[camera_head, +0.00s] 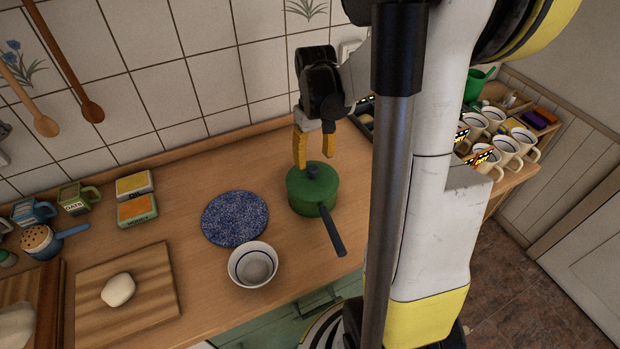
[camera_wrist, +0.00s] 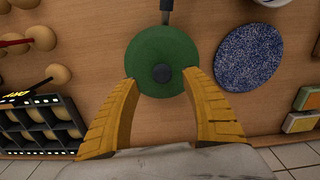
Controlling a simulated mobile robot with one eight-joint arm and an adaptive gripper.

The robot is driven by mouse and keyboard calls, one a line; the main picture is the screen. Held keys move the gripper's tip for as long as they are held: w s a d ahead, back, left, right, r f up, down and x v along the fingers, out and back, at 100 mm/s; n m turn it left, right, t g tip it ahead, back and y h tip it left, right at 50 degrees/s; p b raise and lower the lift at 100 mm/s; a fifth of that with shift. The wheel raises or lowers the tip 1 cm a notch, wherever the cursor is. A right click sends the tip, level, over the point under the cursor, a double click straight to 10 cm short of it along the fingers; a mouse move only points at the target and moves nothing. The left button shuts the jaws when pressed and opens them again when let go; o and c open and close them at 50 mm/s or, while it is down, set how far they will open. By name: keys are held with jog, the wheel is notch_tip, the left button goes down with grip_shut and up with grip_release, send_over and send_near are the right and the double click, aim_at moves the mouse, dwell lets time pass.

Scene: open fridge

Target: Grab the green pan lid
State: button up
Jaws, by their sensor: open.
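The green pan lid (camera_head: 312,179) sits on a green pan (camera_head: 314,203) with a dark handle on the wooden counter. The lid has a dark round knob in its middle. In the wrist view the gripper's fingertips (camera_wrist: 160,77) appear over either side of the lid. I cannot tell whether they touch it.
A blue speckled round mat (camera_head: 235,219) and a white bowl (camera_head: 253,265) are left of the pan. A wooden board (camera_head: 150,300) with dough lies further left. Several mugs (camera_head: 508,146) stand at the right. The tiled wall (camera_head: 230,80) is close behind.

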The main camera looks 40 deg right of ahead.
aim_at(312, 168)
jog(key=f+b, duration=0.1)
jog(key=f, duration=0.4)
jog(key=shift+w+a+f+b, duration=0.1)
jog(key=shift+w+b, duration=0.1)
jog(key=shift+b, duration=0.15)
grip_shut()
